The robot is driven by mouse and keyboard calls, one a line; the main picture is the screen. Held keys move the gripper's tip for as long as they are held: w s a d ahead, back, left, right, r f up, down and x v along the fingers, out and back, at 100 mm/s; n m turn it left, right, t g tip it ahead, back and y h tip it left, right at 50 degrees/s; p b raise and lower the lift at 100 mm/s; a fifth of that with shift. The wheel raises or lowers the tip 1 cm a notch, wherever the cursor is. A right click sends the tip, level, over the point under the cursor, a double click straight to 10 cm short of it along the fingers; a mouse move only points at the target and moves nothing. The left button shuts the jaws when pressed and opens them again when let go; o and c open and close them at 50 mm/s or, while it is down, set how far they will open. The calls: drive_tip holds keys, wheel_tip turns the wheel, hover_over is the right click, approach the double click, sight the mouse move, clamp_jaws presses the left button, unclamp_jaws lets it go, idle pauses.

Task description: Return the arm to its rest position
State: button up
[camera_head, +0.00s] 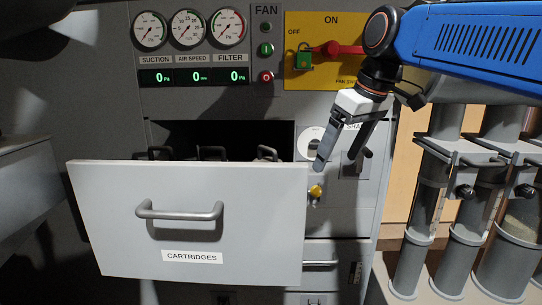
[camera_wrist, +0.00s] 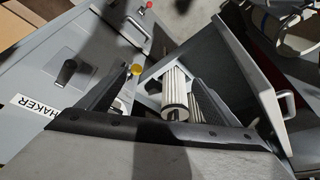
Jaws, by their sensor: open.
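My arm (camera_head: 470,45) reaches in from the upper right in the head view, with its blue link in front of the panel's right side. My gripper (camera_head: 336,163) hangs down, open, beside the drawer's right end. In the wrist view, my gripper (camera_wrist: 160,76) has its two fingers spread. A pale ribbed cartridge (camera_wrist: 175,93) shows between them, in the drawer; I cannot judge its distance from the fingers. Nothing is seen held.
The CARTRIDGES drawer (camera_head: 120,220) stands pulled out, with several handled items inside. A yellow knob (camera_head: 316,191) and a black lever (camera_head: 355,164) are close to my gripper. Grey cylinders (camera_head: 465,245) stand at right.

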drive_tip(key=s+d+f+m+h, duration=0.1)
drive_tip(key=s+d+f, duration=0.3)
drive_tip(key=f, duration=0.5)
drive_tip(key=s+d+f+m, duration=0.4)
drive_tip(key=s+d+f, duration=0.1)
drive_tip(key=s+f, duration=0.4)
drive_tip(key=s+d+f+m+t+h, duration=0.1)
drive_tip(key=s+d+f, duration=0.3)
drive_tip(key=f, duration=0.6)
drive_tip(key=shift+s+d+m+h, duration=0.3)
drive_tip(key=shift+s+m, duration=0.4)
drive_tip(key=shift+s, duration=0.5)
